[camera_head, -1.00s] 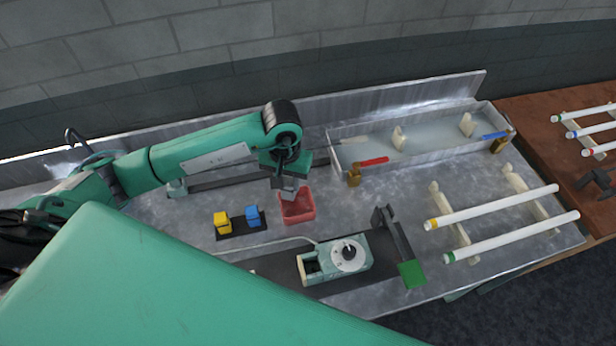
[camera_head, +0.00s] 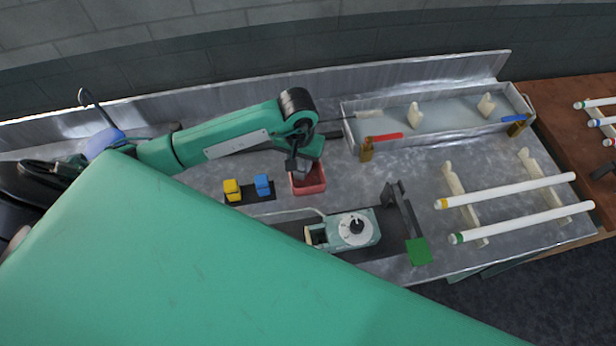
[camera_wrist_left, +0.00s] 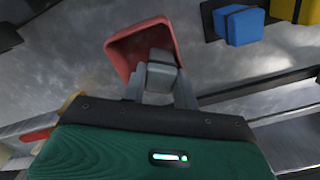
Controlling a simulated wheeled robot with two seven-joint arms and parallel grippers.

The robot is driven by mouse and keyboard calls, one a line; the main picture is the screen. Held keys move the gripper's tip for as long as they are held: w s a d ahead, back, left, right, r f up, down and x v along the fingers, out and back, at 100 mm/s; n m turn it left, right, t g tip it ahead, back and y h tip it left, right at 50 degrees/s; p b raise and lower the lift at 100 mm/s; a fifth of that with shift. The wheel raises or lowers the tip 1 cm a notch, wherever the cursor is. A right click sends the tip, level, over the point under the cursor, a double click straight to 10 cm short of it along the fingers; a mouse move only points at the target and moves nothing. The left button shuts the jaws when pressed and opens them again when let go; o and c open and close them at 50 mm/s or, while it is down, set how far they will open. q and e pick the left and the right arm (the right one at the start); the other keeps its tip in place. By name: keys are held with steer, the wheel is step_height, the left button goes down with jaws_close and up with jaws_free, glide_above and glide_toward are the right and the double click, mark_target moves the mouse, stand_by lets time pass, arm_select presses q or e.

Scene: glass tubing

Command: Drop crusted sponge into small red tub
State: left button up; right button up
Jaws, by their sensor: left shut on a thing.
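The small red tub (camera_head: 310,187) stands on the metal bench near its middle, and it also shows in the left wrist view (camera_wrist_left: 124,44). My left gripper (camera_head: 301,168) is over the tub's back left part. It is shut on the crusted sponge, a small grey block (camera_wrist_left: 162,74) between the two fingers in the left wrist view. The sponge overlaps the tub's opening and near rim in that view. I cannot tell how far above the tub it is. Part of the tub's inside is hidden behind the sponge and the gripper. My right gripper is not in view.
A yellow block (camera_head: 232,190) and a blue block (camera_head: 263,185) sit on a dark mat left of the tub. A pale green device with a dial (camera_head: 353,230) stands in front. A shallow metal tray (camera_head: 440,138) lies behind right. White tubes (camera_head: 510,190) rest on supports at right.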

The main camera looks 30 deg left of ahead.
arm_select(q)
steer(key=o, duration=0.8)
steer(key=shift+o, duration=1.1)
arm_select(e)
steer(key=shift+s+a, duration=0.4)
arm_select(q)
steer(key=shift+w+r+b, duration=0.1)
steer(key=shift+r+b, duration=0.2)
steer(key=shift+r, duration=0.3)
step_height(320, 180, up, 13)
steer(key=b, duration=0.4)
steer(key=shift+f, duration=0.15)
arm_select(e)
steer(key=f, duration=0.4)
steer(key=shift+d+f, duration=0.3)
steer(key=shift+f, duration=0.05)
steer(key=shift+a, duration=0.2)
